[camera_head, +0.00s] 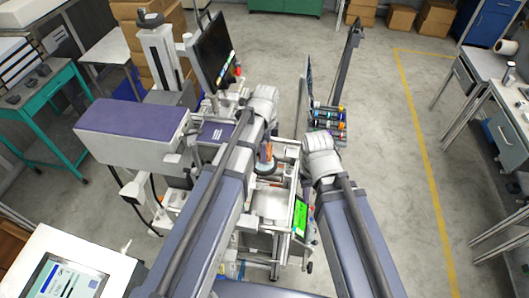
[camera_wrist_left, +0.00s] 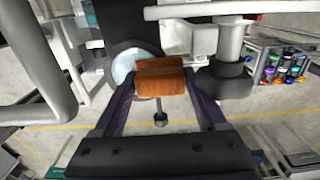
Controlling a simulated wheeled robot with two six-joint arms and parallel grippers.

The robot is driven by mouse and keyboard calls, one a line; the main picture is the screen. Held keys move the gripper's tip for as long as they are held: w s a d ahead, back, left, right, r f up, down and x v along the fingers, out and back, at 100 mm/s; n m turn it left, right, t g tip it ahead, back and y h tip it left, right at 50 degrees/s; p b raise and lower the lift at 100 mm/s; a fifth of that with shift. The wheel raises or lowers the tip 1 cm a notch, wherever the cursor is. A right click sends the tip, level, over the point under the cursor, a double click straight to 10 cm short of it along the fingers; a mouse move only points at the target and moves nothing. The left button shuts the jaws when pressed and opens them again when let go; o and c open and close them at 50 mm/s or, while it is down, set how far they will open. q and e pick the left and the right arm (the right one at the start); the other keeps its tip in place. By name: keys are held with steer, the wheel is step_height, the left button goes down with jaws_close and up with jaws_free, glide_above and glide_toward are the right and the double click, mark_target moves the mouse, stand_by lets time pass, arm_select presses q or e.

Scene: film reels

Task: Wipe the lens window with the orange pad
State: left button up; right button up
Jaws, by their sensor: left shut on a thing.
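The orange pad (camera_wrist_left: 160,77) is between the two dark fingers of my left gripper (camera_wrist_left: 160,92) in the left wrist view, and the gripper is shut on it. In the head view the orange pad (camera_head: 266,150) is a small patch below my left wrist, over the machine. A pale rounded piece (camera_wrist_left: 123,66) is just left of the pad, beside a dark cylinder; it may be the lens window, but I cannot tell, nor whether the pad touches it. My right wrist shows in the head view, but its gripper is hidden.
The machine has a large purple-topped housing (camera_head: 132,118) at left and a monitor (camera_head: 212,52) behind. A rack of coloured bottles (camera_head: 327,118) stands beyond my right wrist. A green display (camera_head: 300,217) is at the machine's front right. Open floor (camera_head: 395,190) lies to the right.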

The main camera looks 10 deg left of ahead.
mark_target(262, 170)
arm_select(q)
steer(key=shift+s, duration=0.15)
steer(key=shift+s+r, duration=0.1)
steer(key=shift+s, duration=1.4)
steer(key=shift+s, duration=1.6)
step_height(262, 170, up, 6)
steer(key=p, duration=0.6)
steer(key=shift+w, duration=0.1)
